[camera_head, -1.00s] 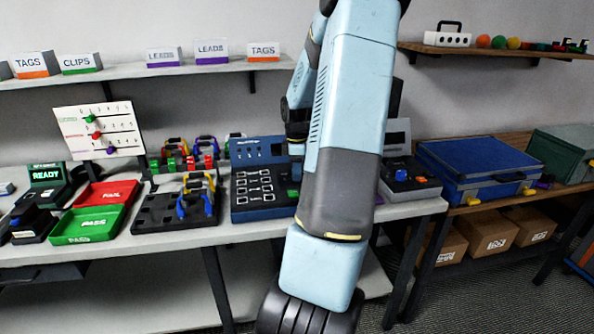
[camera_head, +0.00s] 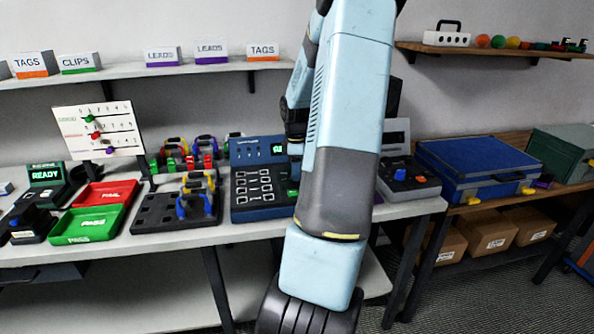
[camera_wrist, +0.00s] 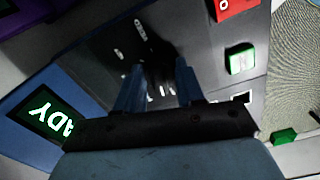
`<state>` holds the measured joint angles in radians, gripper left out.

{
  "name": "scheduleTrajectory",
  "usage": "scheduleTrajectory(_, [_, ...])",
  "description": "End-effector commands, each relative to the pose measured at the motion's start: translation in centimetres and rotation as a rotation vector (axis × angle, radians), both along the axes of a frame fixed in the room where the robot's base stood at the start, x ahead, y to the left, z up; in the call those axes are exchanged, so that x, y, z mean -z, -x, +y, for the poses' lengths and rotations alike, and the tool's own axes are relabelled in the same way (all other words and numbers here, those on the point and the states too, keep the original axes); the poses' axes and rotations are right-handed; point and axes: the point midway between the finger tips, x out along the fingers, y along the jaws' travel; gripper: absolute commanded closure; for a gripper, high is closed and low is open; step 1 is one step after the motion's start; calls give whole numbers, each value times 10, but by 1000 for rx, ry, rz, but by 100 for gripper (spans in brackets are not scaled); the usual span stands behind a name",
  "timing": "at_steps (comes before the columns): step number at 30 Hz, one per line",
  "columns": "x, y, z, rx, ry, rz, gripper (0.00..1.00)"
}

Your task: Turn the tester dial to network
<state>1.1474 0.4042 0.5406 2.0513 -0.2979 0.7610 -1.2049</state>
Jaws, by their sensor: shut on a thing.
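The blue tester (camera_head: 240,205) with a dark face stands on the bench left of my arm; its right side is hidden by the arm. In the wrist view its dark panel (camera_wrist: 100,55) has white marks around a dark dial (camera_wrist: 160,66), which is mostly in shadow. My gripper (camera_wrist: 158,92) is shut on the dial, one finger on each side. The dial's pointer and the setting it stands at cannot be read. The gripper is hidden behind my arm in the head view.
A green button (camera_wrist: 241,58) and a red part (camera_wrist: 233,8) sit right of the dial. A black rack (camera_head: 150,226) with cables stands left of the tester. A device with a blue knob (camera_head: 400,175) and a blue case (camera_head: 470,165) are to the right.

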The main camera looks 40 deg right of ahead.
Motion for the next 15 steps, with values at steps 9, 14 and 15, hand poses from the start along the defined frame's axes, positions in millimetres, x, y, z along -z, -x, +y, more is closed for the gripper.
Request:
scheduleTrajectory(9, [0,0,0,201,2,0,93])
scheduleTrajectory(14, [0,0,1,352,2,0,93])
scheduleTrajectory(15, [0,0,1,390,2,0,93])
